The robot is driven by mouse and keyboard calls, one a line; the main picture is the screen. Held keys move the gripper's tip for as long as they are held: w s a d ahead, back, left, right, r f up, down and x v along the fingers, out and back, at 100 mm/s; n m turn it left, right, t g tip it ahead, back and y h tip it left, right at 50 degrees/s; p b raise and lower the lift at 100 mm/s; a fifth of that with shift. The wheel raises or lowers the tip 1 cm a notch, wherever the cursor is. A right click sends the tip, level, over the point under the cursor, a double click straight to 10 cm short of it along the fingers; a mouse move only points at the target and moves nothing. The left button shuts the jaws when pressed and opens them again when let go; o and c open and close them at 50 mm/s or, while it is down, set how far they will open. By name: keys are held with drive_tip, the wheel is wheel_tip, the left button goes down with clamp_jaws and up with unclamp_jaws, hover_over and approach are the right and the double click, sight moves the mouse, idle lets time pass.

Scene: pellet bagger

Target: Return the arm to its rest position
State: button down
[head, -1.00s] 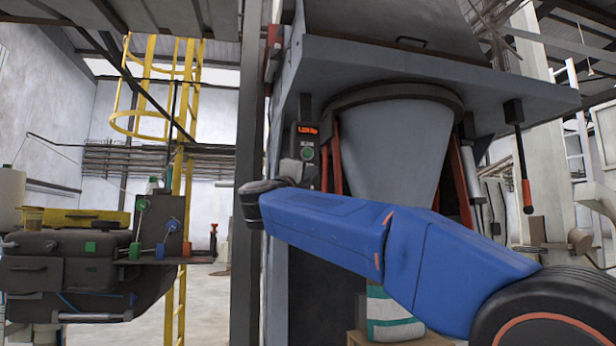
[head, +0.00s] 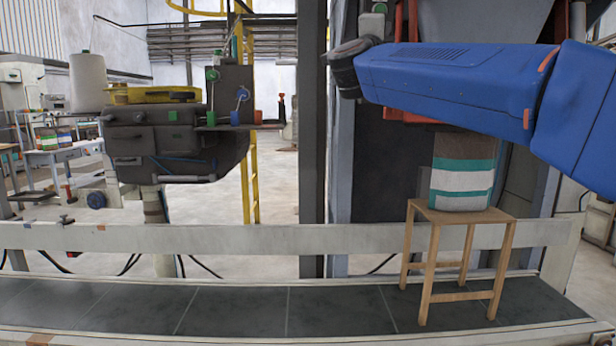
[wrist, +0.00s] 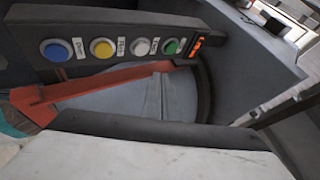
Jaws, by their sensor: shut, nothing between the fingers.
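My blue arm (head: 450,80) reaches in from the right of the head view, across the front of the bagging machine. The wrist view looks closely at a dark button panel (wrist: 125,68) with blue, yellow, white and green buttons and a lit red display. An orange-red bar (wrist: 85,87) runs below the panel, beside the grey hopper (wrist: 140,100).
A white and teal bag (head: 462,182) stands upright on a wooden stool (head: 437,213) on the dark conveyor (head: 235,311). A pale rail (head: 200,238) runs behind the belt. The bag-sewing machine (head: 170,140) is at left. The belt left of the stool is clear.

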drive_tip(key=s+a+f+n+g+y, duration=0.15)
drive_tip(key=s+f+n+y, duration=0.45)
drive_tip(key=f, duration=0.6)
drive_tip(key=s+d+f+n+g+y, duration=0.1)
drive_tip(key=s+f+n+g+y, duration=0.25)
drive_tip(key=f+n, duration=0.6)
drive_tip(key=s+a+f+n+g+y, duration=0.15)
drive_tip(key=s+f+n+y, duration=0.4)
drive_tip(key=f, duration=0.75)
drive_tip(key=s+d+f+n+g+h, duration=0.1)
drive_tip(key=s+d+f+g, duration=0.2)
drive_tip(key=s+f, duration=0.5)
drive_tip(key=s+d+f+n+g+h, duration=0.1)
drive_tip(key=s+d+f+g, duration=0.2)
drive_tip(key=s+f, duration=0.6)
drive_tip(key=s+d+f+n+g+h, duration=0.1)
drive_tip(key=s+d+f+g+h, duration=0.1)
drive_tip(key=s+f, duration=0.7)
wheel_tip(320, 180, down, 5)
drive_tip(key=d+g, duration=0.1)
drive_tip(key=d, duration=0.1)
drive_tip(key=shift+d+n, duration=0.3)
drive_tip(key=shift+d, duration=0.05)
